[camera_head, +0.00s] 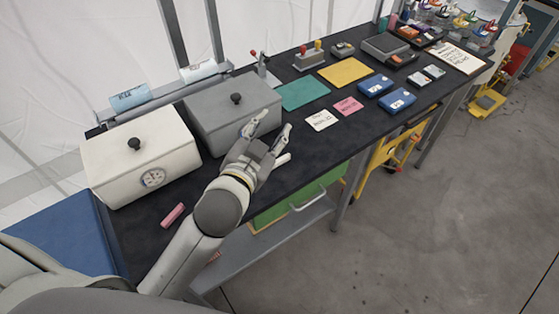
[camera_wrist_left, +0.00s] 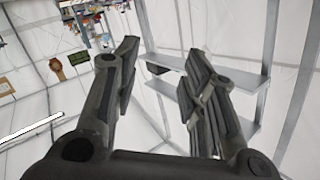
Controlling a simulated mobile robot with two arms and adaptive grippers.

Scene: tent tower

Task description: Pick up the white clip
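A small white object (camera_head: 283,159), which looks like the white clip, lies near the front edge of the black table (camera_head: 310,148), just beside the right-hand finger of my left gripper. Part of it is hidden by the gripper. My left gripper (camera_head: 270,128) is over the table in front of the grey box, with its fingers spread and nothing between them. In the left wrist view the two dark fingers (camera_wrist_left: 160,85) are wide apart and empty, and no clip shows there. My right gripper is not in view.
A white box with a dial (camera_head: 152,178) and a grey box (camera_head: 234,112) with black knobs stand left of and behind the gripper. A pink object (camera_head: 172,214) lies at the front left. Cards (camera_head: 320,120) and blue cases (camera_head: 375,85) lie to the right.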

